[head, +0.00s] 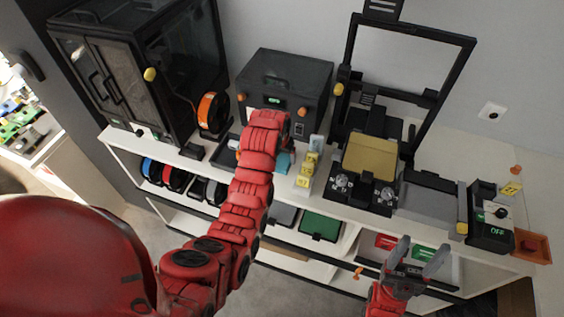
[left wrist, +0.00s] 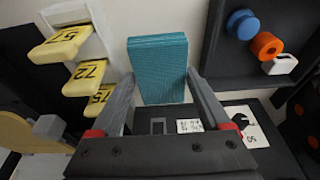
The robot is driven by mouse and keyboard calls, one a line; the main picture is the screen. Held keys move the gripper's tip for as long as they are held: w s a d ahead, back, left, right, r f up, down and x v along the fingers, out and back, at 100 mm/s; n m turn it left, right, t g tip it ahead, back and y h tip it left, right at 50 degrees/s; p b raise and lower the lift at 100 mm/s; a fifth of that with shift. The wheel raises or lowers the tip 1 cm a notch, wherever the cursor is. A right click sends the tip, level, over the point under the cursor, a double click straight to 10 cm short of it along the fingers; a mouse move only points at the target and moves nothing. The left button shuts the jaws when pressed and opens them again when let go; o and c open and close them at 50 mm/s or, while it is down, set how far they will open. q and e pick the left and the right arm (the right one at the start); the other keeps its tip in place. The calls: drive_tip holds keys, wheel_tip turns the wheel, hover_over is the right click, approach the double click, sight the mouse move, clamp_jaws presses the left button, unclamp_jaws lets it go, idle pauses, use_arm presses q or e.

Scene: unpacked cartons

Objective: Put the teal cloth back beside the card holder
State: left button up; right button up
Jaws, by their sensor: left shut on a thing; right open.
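The teal cloth (left wrist: 158,66) is a folded block between the fingertips of my left gripper (left wrist: 160,90), which is shut on it. In the head view a small teal part (head: 283,163) shows beside my red left forearm, which hides most of that gripper. A white holder with yellow numbered tabs (left wrist: 86,72) stands just left of the cloth in the left wrist view; it also shows in the head view (head: 305,171), right of the cloth. I cannot tell whether the cloth touches the shelf. My right gripper (head: 421,252) is open and empty in front of the lower shelf.
A dark tray (left wrist: 223,66) with blue, orange and white pieces lies right of the cloth. A dark box machine (head: 283,82) stands behind it. A frame printer with a tan bed (head: 370,157) stands to the right, and an orange spool (head: 213,112) to the left.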

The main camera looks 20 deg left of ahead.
sight(281, 160)
use_arm(q)
wheel_tip(281, 160, down, 3)
drive_tip(key=shift+s+f+p, duration=0.1)
drive_tip(key=shift+p, duration=0.6)
drive_tip(key=o, duration=0.9)
drive_tip(key=shift+f+b, duration=0.2)
drive_tip(key=shift+b, duration=0.1)
drive_tip(key=shift+o, duration=1.3)
drive_tip(key=shift+r, duration=0.1)
